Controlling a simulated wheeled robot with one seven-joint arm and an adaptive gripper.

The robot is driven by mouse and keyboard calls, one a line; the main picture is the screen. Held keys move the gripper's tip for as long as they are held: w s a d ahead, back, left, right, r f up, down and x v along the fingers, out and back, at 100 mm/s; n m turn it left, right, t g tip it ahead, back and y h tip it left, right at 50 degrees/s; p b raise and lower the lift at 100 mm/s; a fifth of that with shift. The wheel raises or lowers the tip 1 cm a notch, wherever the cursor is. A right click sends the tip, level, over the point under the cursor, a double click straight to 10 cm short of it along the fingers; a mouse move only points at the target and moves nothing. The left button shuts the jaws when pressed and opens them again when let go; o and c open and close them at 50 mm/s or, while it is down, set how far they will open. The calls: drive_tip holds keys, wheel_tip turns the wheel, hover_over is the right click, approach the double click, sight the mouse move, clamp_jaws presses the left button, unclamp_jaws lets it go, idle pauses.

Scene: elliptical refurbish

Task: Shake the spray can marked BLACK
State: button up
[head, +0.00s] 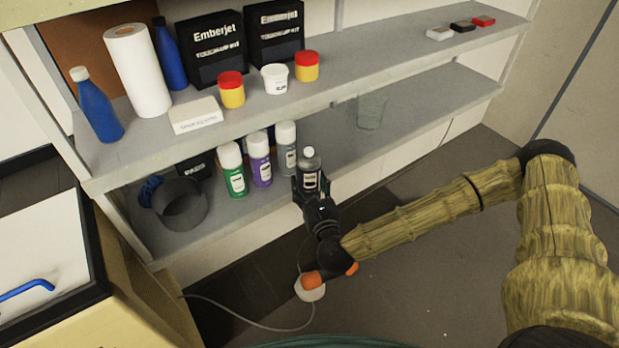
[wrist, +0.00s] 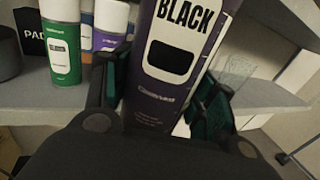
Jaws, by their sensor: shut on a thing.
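The spray can marked BLACK (wrist: 178,65) is large in the wrist view, dark purple with a white label.
Green (head: 233,170), purple (head: 260,158) and grey (head: 286,148) spray cans stand left of the held can. A dark round container (head: 180,205) is further left. A clear glass (head: 371,110) stands to the right. The upper shelf (head: 350,75) is above; open floor (head: 420,280) lies in front.

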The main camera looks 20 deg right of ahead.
sight(309, 165)
wheel_tip(309, 165, up, 7)
drive_tip(key=shift+r, duration=0.15)
drive_tip(key=shift+f, duration=3.55)
